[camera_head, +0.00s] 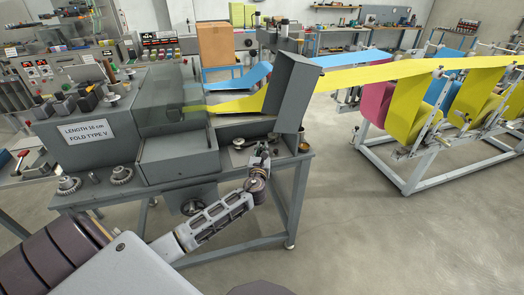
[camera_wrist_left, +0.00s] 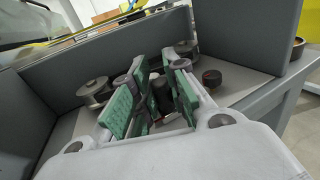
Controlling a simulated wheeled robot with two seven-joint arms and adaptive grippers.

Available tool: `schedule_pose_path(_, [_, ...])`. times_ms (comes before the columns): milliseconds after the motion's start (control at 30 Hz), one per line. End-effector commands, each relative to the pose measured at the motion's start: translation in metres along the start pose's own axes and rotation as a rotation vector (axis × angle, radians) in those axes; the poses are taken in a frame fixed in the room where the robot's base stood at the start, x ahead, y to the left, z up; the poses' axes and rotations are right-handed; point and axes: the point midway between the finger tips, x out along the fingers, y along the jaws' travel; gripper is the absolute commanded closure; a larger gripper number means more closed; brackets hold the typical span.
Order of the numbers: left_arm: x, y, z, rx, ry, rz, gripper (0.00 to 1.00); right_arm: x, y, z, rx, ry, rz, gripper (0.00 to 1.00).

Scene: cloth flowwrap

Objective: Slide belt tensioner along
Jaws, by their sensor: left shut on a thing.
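My left gripper (camera_head: 258,168) reaches in from the lower left to the front right corner of the grey folding machine (camera_head: 178,158). In the left wrist view its green-padded fingers (camera_wrist_left: 160,88) are shut on a small dark upright post (camera_wrist_left: 162,95), which seems to be the belt tensioner. The fingers hide much of it. Metal rollers stand apart on either side, one at left (camera_wrist_left: 95,92) and one behind at right (camera_wrist_left: 186,48). A dark reddish-capped knob (camera_wrist_left: 212,78) is just right of the fingers. My right gripper is not in view.
A tall grey guard plate (camera_head: 292,92) rises behind the gripper. Yellow cloth (camera_head: 390,76) and blue cloth (camera_head: 345,58) run to a roll rack (camera_head: 408,186) at right. The floor at right front is clear.

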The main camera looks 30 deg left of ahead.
Motion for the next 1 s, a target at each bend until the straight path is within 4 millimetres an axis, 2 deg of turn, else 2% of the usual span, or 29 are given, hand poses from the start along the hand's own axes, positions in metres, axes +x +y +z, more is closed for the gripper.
schedule_pose_path(367, [0.006, 0.002, 0.001, 0.000, -0.001, 0.000, 1.00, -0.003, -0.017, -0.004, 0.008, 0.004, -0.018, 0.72])
schedule_pose_path(600, [0.020, 0.008, 0.001, 0.000, 0.000, 0.001, 1.00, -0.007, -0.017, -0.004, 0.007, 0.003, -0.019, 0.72])
schedule_pose_path(867, [0.021, 0.008, 0.000, -0.001, 0.000, 0.000, 1.00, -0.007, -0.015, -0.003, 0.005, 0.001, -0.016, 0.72])
schedule_pose_path(900, [0.021, 0.008, 0.000, -0.001, 0.000, 0.000, 0.84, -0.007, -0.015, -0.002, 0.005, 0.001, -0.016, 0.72])
schedule_pose_path(1000, [0.021, 0.008, 0.000, -0.001, 0.000, 0.000, 0.71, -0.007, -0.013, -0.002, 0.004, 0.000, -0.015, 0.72])
